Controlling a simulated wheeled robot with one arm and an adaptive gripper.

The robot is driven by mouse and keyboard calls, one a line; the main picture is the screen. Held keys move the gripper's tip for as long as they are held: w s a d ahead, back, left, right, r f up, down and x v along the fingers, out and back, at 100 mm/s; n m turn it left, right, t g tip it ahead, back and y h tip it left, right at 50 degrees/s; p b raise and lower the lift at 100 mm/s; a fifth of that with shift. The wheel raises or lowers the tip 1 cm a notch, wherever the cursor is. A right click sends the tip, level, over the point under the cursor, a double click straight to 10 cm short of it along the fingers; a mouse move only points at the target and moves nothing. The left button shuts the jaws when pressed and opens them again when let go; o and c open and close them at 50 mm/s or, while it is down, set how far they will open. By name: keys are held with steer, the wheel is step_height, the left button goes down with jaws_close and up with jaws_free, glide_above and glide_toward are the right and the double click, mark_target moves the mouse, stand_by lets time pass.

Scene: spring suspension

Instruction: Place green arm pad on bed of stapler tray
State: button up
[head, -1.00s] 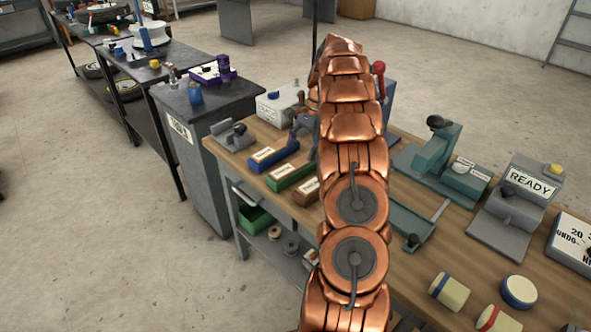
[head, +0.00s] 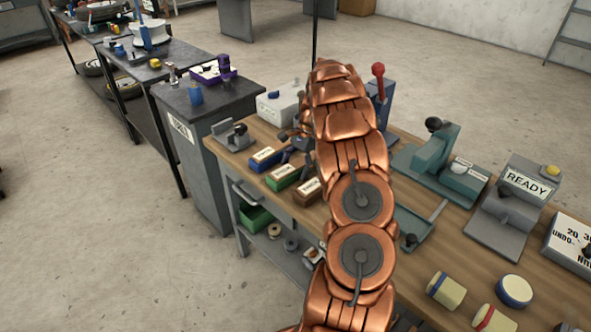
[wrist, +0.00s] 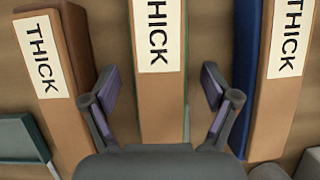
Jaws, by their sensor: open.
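Three long pads labelled THICK lie side by side on the bench. The green-sided pad (head: 282,176) is in the middle; the wrist view shows its brown, labelled top (wrist: 158,100). The blue pad (head: 266,158) and brown pad (head: 307,191) flank it. My gripper (wrist: 161,85) is open in the wrist view, its two purple-padded fingers on either side of the green pad, with gaps to it. I cannot tell its height. My arm mostly hides it in the head view. A teal stapler-like device (head: 432,160) stands to the right, with a teal tray (head: 413,226) partly behind my arm.
A grey READY stand (head: 507,215) is further right. Several round-ended pads, including a blue-banded one (head: 514,291), lie at the front right. A red-knobbed lever (head: 379,85) stands behind my arm. In the wrist view, the neighbouring pads leave narrow gaps beside the fingers.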

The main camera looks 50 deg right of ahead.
steer(key=c, duration=1.5)
